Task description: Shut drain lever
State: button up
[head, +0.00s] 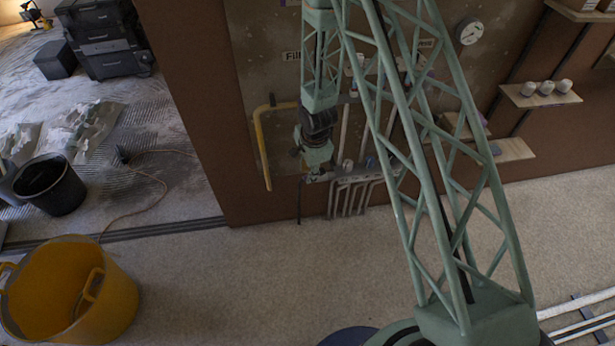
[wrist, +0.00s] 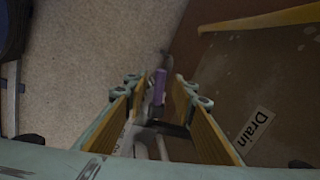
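My gripper (wrist: 157,92) is open, with one yellow-padded finger on each side of the wrist view. A purple lever handle (wrist: 159,84) shows between the two fingertips, apart from both pads in the picture. I cannot tell how deep it sits between them. A "Drain" label (wrist: 257,125) is on the panel right of the fingers. In the head view my gripper (head: 314,175) is low in front of the wall panel, close to the pipes. It hides the drain lever there.
A yellow pipe (head: 262,150) stands left of my gripper, and several pale pipes (head: 352,195) run just right of it. A "Fill" label (head: 292,56) and a round gauge (head: 468,31) are higher up. A yellow tub (head: 112,300) and black bucket (head: 60,190) stand left on the floor.

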jog(key=shift+w+f, duration=0.2)
jog(key=shift+f, duration=0.75)
jog(key=shift+c, duration=0.3)
grip_shut()
